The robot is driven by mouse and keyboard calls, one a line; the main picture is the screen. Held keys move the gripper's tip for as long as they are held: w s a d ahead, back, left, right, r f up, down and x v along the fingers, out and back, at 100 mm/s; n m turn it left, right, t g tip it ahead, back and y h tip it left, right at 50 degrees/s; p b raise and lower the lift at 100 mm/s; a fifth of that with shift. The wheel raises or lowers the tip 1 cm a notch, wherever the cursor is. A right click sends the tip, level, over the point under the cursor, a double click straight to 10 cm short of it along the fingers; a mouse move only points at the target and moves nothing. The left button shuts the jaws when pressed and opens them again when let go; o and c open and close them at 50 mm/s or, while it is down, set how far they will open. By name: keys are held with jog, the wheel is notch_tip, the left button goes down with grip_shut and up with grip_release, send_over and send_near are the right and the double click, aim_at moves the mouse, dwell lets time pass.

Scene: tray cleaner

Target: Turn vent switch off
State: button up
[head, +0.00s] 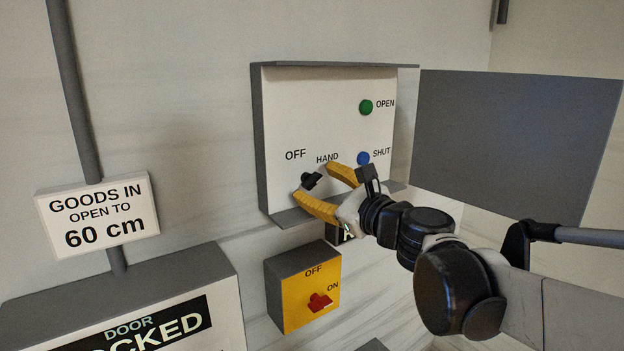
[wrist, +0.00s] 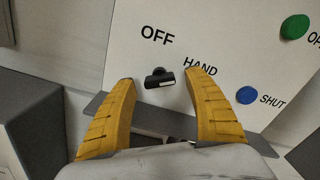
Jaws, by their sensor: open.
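A small black rotary switch (head: 312,180) sits low on a white control panel (head: 300,110) marked OFF and HAND. It also shows in the wrist view (wrist: 159,77), with a pale strip on it; I cannot tell which label it points to. My gripper (head: 313,181) is open, its yellow fingers either side of this switch, no clear contact visible. A red switch (head: 319,302) sits on a yellow-faced box (head: 295,285) marked OFF and ON, below my gripper. No label reading "vent" shows on either, so I cannot tell which is the vent switch.
The panel has a green OPEN button (head: 366,107) and a blue SHUT button (head: 363,158) close right of my fingers. A grey panel door (head: 515,140) stands open at the right. A GOODS IN sign (head: 98,215) hangs on a pole at left.

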jog(key=shift+x, duration=0.8)
jog(key=c, duration=1.2)
jog(key=shift+n, duration=0.5)
jog(key=n+b, duration=0.1)
jog(key=n, duration=0.3)
jog(key=shift+n, duration=0.4)
jog(key=n+b, duration=0.1)
jog(key=n, duration=0.5)
